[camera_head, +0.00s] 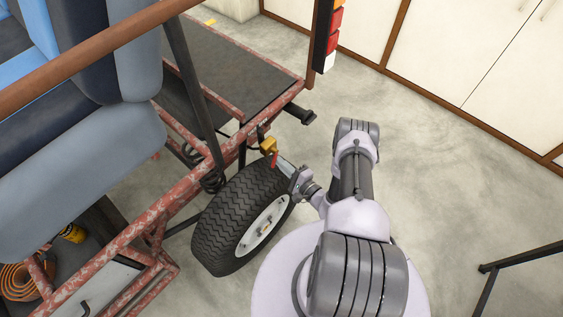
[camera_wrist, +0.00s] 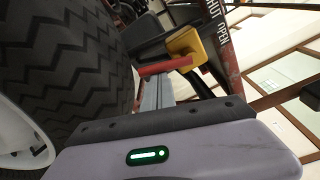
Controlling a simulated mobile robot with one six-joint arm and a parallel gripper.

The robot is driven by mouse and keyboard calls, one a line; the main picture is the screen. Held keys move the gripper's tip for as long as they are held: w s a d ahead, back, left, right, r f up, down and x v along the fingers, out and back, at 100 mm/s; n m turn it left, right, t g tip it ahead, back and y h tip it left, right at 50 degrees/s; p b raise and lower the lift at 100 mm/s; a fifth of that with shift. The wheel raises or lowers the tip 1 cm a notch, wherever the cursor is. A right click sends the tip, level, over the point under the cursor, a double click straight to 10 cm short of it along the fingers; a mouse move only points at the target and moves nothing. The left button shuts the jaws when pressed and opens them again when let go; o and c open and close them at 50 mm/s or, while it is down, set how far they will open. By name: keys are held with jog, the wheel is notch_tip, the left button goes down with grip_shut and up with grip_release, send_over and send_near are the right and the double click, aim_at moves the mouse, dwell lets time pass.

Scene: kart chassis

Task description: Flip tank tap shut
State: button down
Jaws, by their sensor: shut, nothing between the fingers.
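The tank tap has a yellow body (camera_head: 267,145) on the red kart frame, just above the rear wheel, with a red lever (camera_head: 274,159). In the wrist view the yellow body (camera_wrist: 184,43) is near the top centre and the red lever (camera_wrist: 165,66) sticks out to the left. The words SHUT and OPEN (camera_wrist: 215,35) are marked on the frame beside it. My gripper (camera_head: 282,163) is shut and empty, its fingertips (camera_wrist: 154,80) right at the lever. I cannot tell whether they touch it.
The treaded wheel (camera_head: 232,215) stands close beside my gripper and fills the left of the wrist view. A dark strut (camera_head: 195,95) rises from the red frame (camera_head: 115,255). A blue-grey seat (camera_head: 90,160) is at left.

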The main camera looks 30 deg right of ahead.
jog(key=shift+a, duration=0.1)
jog(key=m, duration=0.2)
jog(key=a+m, duration=0.1)
jog(key=m, duration=0.1)
jog(key=s+a+m+p, duration=0.1)
jog(key=shift+a+r+m+g+y, duration=0.25)
jog(key=shift+r+m+g+y, duration=0.15)
jog(key=m, duration=0.1)
jog(key=a+r+m, duration=0.1)
jog(key=m, duration=0.1)
jog(key=shift+s+p, duration=0.2)
jog(key=shift+p, duration=0.1)
jog(key=shift+s+a+r+m+g+y, duration=0.15)
jog(key=shift+a+r+m+y, duration=0.1)
jog(key=shift+m, duration=0.35)
jog(key=shift+w+a+r+m+g+y, duration=0.15)
jog(key=shift+r+m+y, duration=0.1)
jog(key=shift+m, duration=0.35)
jog(key=shift+s+a+r+p, duration=0.1)
jog(key=shift+s+r+p, duration=0.1)
jog(key=shift+p, duration=0.15)
jog(key=shift+r, duration=0.1)
